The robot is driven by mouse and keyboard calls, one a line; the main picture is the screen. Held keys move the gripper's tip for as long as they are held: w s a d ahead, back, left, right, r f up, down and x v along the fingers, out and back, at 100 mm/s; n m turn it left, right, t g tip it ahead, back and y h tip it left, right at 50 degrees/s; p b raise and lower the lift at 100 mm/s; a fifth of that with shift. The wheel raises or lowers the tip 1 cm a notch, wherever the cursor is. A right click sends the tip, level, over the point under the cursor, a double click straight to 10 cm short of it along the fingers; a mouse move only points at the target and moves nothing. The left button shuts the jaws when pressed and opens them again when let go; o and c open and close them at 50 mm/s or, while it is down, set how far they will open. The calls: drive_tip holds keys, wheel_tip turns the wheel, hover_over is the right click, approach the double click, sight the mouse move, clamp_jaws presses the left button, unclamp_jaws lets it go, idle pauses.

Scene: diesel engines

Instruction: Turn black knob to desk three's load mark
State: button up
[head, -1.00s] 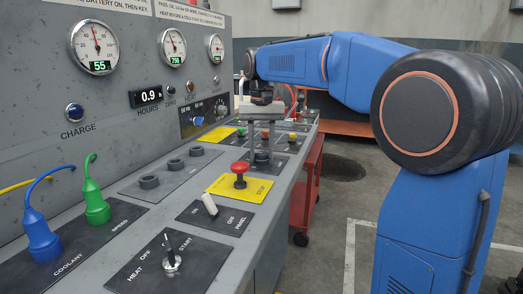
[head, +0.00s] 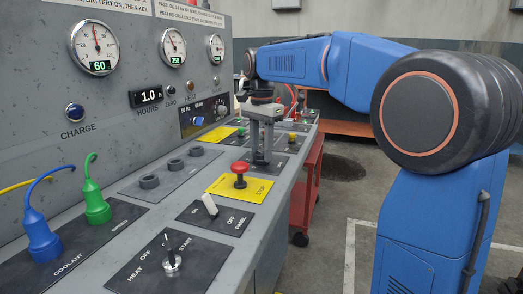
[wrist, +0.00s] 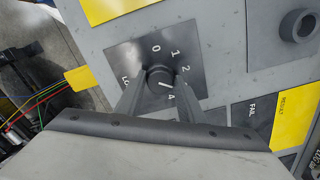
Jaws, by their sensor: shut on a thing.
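The knob's white pointer line slants down and right toward the 4 side; the stretch between 2 and 4 is partly covered by a finger. My gripper (wrist: 160,88) is shut on the knob, one finger on each side. In the head view, my gripper (head: 262,158) points down onto the desk behind the red stop button, and its fingers mostly hide the knob.
A red mushroom button (head: 240,168) on a yellow plate stands just in front of my gripper. The upright gauge panel (head: 110,100) is at left; its left gauge (head: 94,47) reads 60. A red cart (head: 306,190) stands right of the desk.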

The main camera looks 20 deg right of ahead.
sight(262, 153)
drive_tip(key=shift+m, duration=0.4)
drive_tip(key=o, duration=1)
drive_tip(key=shift+o, duration=0.2)
wheel_tip(262, 153, up, 18)
drive_tip(key=shift+f, duration=0.25)
